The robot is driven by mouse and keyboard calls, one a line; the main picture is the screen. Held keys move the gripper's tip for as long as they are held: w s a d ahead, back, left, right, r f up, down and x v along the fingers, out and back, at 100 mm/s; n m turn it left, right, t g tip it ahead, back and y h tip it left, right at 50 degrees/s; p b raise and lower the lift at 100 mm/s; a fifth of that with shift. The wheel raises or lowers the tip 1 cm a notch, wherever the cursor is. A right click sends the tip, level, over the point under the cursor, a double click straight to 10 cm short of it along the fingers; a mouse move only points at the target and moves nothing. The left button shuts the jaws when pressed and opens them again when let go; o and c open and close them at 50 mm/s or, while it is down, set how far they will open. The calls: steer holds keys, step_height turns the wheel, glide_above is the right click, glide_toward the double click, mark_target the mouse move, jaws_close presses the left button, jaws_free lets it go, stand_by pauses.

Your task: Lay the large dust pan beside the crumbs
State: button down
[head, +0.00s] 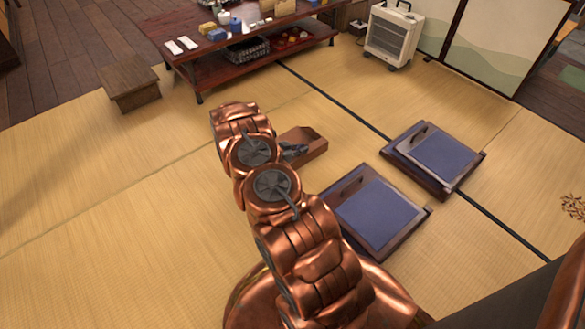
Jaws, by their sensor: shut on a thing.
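The large dust pan (314,147) is a brown, flat, tray-like piece near the middle of the head view, beyond my copper arm. My gripper (294,150) is dark grey and shut on the dust pan's near side; the arm hides part of the gripper and of the pan. I cannot tell how high the pan is above the tatami. The crumbs (573,206) are a small patch of brown bits on the tatami at the far right edge, well apart from the pan.
Two low legless seats with blue cushions, a nearer one (375,210) and a farther one (440,155), lie between pan and crumbs. A low dark table (265,75), a wooden stool (130,80) and a white heater (394,35) stand behind. Tatami on the left is clear.

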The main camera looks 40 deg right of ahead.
mark_target(300, 165)
step_height(300, 165, down, 10)
steer(key=b, duration=0.4)
steer(key=shift+r, duration=0.15)
steer(key=c, duration=1.2)
jaws_free()
